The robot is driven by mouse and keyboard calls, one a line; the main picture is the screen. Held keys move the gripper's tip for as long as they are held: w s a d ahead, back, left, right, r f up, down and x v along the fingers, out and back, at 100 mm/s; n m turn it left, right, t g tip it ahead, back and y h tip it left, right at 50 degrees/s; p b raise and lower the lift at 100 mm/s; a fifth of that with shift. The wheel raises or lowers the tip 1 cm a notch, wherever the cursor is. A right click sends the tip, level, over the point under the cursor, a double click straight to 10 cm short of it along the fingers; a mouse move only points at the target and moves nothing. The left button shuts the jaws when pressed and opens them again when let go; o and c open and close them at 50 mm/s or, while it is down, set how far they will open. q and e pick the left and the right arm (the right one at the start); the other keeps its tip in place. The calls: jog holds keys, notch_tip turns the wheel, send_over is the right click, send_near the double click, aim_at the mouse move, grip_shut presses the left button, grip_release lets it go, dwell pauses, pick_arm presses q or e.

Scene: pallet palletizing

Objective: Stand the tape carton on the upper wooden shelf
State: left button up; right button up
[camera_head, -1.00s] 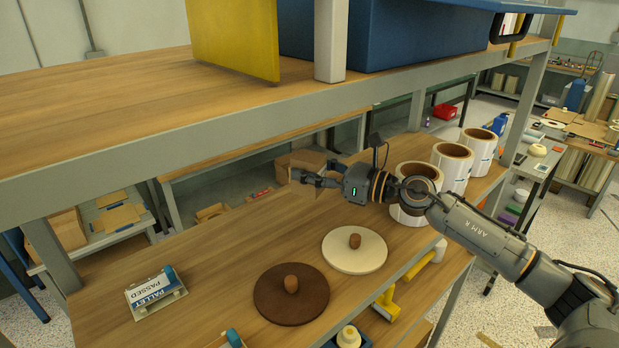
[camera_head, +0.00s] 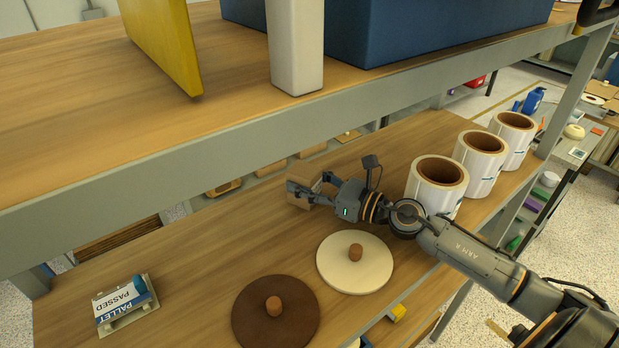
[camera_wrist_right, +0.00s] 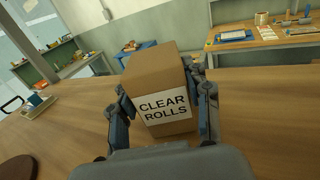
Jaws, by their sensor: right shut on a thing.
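The tape carton, a brown cardboard box (camera_head: 306,190), is between the fingers of my right gripper (camera_head: 306,193). In the right wrist view the carton (camera_wrist_right: 157,70) looks upright, its white "CLEAR ROLLS" label facing the camera. The two fingers of the right gripper (camera_wrist_right: 162,108) press on its sides. The carton is at the far side of the lower wooden shelf, below the upper shelf's front edge; I cannot tell if its base touches the wood. The upper wooden shelf (camera_head: 90,105) crosses the top left of the head view. My left gripper is not in view.
A yellow panel (camera_head: 163,42), a pale post (camera_head: 296,45) and a blue bin (camera_head: 420,30) stand on the upper shelf; its left part is bare. Below are several label rolls (camera_head: 438,183), a cream lid (camera_head: 355,268), a brown lid (camera_head: 272,315) and a "PALLET PASSED" sign (camera_head: 125,300).

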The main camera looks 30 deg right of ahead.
jog(key=o, duration=1.2)
jog(key=shift+s+a, duration=0.35)
jog(key=shift+a, duration=0.35)
jog(key=shift+o, duration=0.2)
jog(key=shift+w+a, duration=0.1)
jog(key=shift+a, duration=0.05)
jog(key=shift+d, duration=0.25)
jog(key=shift+s+d+f+b, duration=0.15)
jog(key=shift+s+d+b, duration=0.1)
jog(key=shift+b, duration=0.05)
jog(key=b+v, duration=0.3)
jog(key=v, duration=0.1)
jog(key=shift+s+a, duration=0.2)
jog(key=shift+s, duration=0.05)
jog(key=b+v, duration=0.2)
jog(key=v, duration=0.3)
jog(key=shift+s+d, duration=0.1)
jog(key=shift+d, duration=0.1)
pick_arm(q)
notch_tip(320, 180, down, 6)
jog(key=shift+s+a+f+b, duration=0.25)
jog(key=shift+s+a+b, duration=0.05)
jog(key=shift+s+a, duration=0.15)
pick_arm(e)
jog(key=shift+s+d+r, duration=0.25)
jog(key=shift+s+d, duration=0.2)
jog(key=shift+s, duration=0.3)
